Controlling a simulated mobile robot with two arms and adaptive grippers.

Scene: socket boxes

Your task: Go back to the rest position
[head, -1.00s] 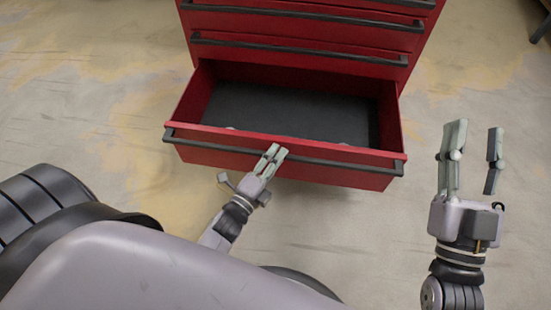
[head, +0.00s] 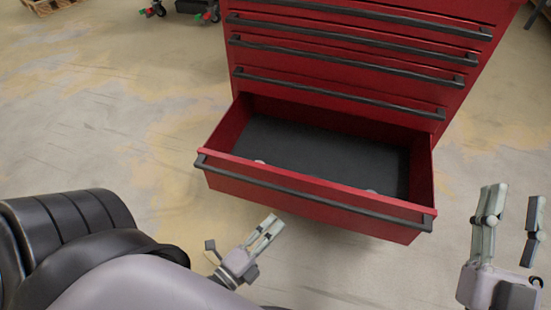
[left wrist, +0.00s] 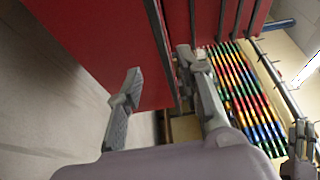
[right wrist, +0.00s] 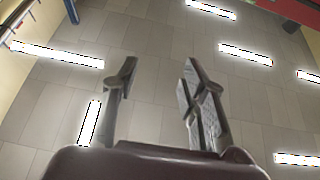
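A red tool cabinet (head: 345,75) stands ahead in the head view, with its lowest visible drawer (head: 316,207) pulled out. The drawer has a black handle bar (head: 310,196) along its front and a dark floor. My left gripper (head: 270,228) is below and in front of the drawer front, apart from the handle. Its fingers (left wrist: 163,90) stand apart with nothing between them in the left wrist view. My right gripper (head: 512,205) is to the right of the drawer, raised, open and empty. Its spread fingers (right wrist: 158,90) also show in the right wrist view.
Small pale items show partly behind the drawer's front wall. A wheeled thing (head: 183,8) and a wooden pallet (head: 50,5) are far back left. The left wrist view shows a rack of coloured bins (left wrist: 245,95). The floor left of the cabinet is clear.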

